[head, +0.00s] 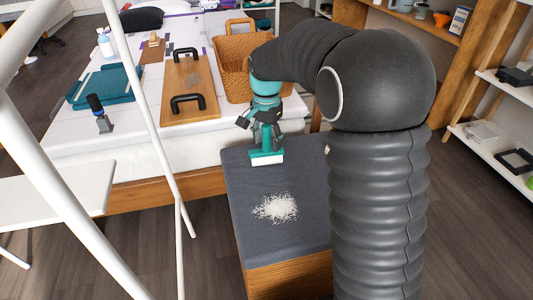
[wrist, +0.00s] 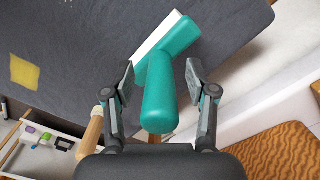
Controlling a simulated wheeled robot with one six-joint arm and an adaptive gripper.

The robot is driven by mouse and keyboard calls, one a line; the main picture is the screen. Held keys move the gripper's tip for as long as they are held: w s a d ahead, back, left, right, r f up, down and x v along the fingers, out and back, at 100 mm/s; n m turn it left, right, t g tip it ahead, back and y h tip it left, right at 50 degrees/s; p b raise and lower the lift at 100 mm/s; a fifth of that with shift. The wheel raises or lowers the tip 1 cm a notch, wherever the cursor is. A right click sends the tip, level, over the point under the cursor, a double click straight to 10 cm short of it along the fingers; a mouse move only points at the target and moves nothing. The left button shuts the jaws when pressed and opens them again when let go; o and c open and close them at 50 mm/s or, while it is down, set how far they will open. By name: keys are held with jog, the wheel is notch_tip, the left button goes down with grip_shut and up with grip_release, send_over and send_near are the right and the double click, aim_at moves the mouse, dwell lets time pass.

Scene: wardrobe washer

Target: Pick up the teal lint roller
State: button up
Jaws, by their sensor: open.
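The teal lint roller (head: 266,157) is on the dark grey bench top (head: 300,235), close to the bed. It has a teal handle and head with a white strip along one edge. In the wrist view the lint roller (wrist: 163,100) has its handle pointing toward the camera. My gripper (head: 264,136) is over the roller from above. In the wrist view the open fingers of my gripper (wrist: 161,76) stand on either side of the handle, with a visible gap on each side. The roller's underside is hidden.
A pile of white bits (head: 276,207) lies on the bench in front of the roller. The bed (head: 135,155) behind holds a wicker basket (head: 240,52), a wooden tray (head: 178,113) with black handles, and teal folded cloth (head: 112,85). White poles (head: 160,130) stand at left.

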aim_at(267, 126)
grip_shut()
jog(key=shift+r, duration=0.15)
notch_tip(267, 126, up, 4)
jog(key=shift+p, duration=0.5)
jog(key=s+a+r+p, duration=0.1)
jog(key=s+a+r, duration=0.5)
jog(key=a, duration=0.3)
jog(key=shift+s+r, duration=0.35)
jog(key=shift+s, duration=0.45)
jog(key=c, duration=0.7)
grip_release()
grip_shut()
